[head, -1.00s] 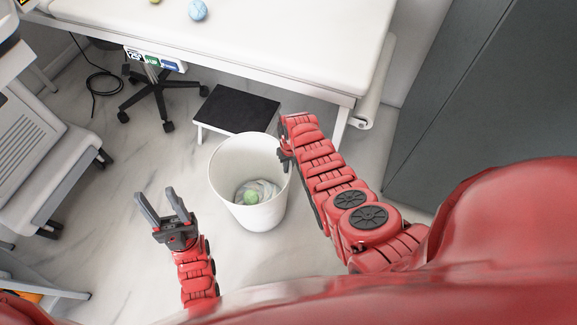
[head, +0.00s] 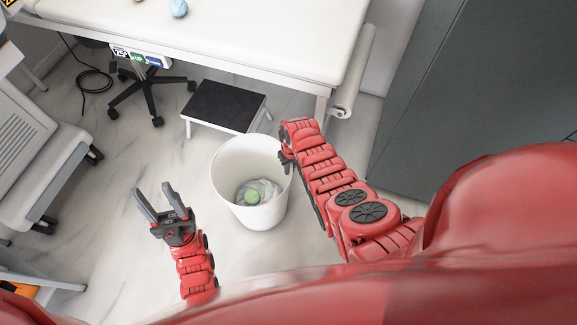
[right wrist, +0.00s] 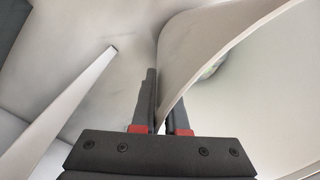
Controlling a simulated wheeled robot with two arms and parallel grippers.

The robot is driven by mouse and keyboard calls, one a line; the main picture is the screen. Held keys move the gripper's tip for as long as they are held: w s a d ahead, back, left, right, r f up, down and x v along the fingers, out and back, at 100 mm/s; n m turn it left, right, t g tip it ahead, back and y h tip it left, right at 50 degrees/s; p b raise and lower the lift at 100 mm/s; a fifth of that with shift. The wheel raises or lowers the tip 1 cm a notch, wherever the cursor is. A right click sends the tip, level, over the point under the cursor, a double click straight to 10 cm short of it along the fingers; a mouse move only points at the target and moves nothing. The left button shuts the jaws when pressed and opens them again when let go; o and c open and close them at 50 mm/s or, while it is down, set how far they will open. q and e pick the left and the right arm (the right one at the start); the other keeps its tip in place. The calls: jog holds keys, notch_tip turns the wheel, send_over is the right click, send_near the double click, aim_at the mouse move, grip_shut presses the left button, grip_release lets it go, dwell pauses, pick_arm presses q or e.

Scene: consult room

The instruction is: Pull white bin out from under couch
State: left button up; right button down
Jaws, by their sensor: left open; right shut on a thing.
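The white bin (head: 252,208) stands upright on the floor in the middle of the head view, in front of the couch (head: 270,30). My right gripper (head: 286,160) is shut on the bin's right rim. In the right wrist view the bin's wall (right wrist: 225,35) passes between the fingers (right wrist: 163,115), one on each side of it. My left gripper (head: 158,204) is open and empty, left of the bin and apart from it.
A black-topped step stool (head: 222,103) stands behind the bin, close to it. A wheeled stool base (head: 145,95) is under the couch. A white cart (head: 45,150) stands at the left, a grey cabinet (head: 455,95) at the right.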

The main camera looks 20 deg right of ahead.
jog(key=shift+d, duration=0.1)
jog(key=c, duration=0.9)
grip_release()
jog(key=shift+o, duration=0.2)
jog(key=shift+r, duration=0.1)
jog(key=shift+w+r+p, duration=0.1)
jog(key=shift+r+p, duration=0.2)
jog(key=shift+r, duration=0.3)
notch_tip(320, 180, up, 16)
jog(key=p, duration=0.2)
jog(key=shift+d, duration=0.4)
jog(key=shift+f, duration=0.1)
